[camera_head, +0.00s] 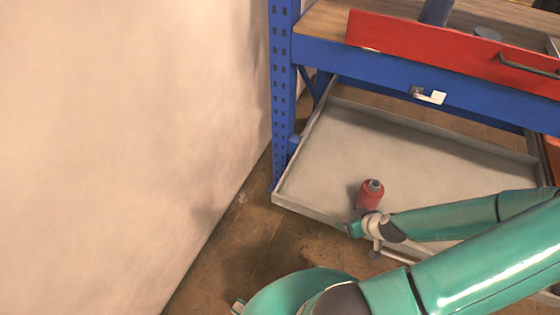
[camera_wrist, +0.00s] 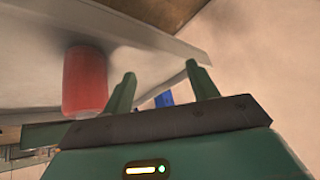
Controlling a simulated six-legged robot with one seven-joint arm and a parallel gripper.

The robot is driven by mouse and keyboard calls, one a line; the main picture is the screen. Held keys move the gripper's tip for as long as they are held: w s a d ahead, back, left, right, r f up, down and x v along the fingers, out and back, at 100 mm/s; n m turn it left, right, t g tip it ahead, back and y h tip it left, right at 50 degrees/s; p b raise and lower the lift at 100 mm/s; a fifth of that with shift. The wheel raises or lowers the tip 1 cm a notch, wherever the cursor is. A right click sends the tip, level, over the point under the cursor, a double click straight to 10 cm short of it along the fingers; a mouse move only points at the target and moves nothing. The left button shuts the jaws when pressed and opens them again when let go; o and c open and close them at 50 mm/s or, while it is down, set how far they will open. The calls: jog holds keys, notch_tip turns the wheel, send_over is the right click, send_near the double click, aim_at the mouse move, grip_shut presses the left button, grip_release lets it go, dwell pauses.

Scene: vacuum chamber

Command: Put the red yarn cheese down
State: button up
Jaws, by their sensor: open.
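The red yarn cheese (camera_head: 370,197), a red spool with a dark grey top, stands upright on the grey tray (camera_head: 330,217) close to its front edge. In the wrist view the red yarn cheese (camera_wrist: 85,82) is to the left of my gripper (camera_wrist: 161,84). Its end meets the pale tray surface (camera_wrist: 45,65), with a shadow there. My gripper's two green fingers are spread apart with nothing between them, and the yarn cheese is outside them. In the head view my teal arm hides the tray edge just below the yarn cheese.
The tray is bare behind and to the left of the yarn cheese. A blue upright (camera_head: 282,90) stands at the tray's left, beside a pale wall (camera_head: 120,130).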

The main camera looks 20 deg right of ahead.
jog(key=w+a+r+n+g+h, duration=0.1)
jog(key=w+a+r+g+h, duration=0.15)
jog(key=r, duration=0.95)
jog(key=w+a+r+g+h, duration=0.15)
jog(key=w+a+r, duration=0.25)
jog(key=r, duration=0.8)
jog(key=s+a+r+t+y, duration=0.1)
jog(key=s+a+r, duration=0.1)
jog(key=a+r, duration=0.7)
jog(key=s+a+r+t+y, duration=0.1)
jog(key=s+a+r, duration=0.2)
jog(key=a+r, duration=0.6)
jog(key=shift+s+m+y, duration=0.35)
jog(key=shift+m+y, duration=0.05)
jog(key=shift+r, duration=0.1)
jog(key=shift+c, duration=0.2)
jog(key=c, duration=0.4)
jog(key=shift+c, duration=0.2)
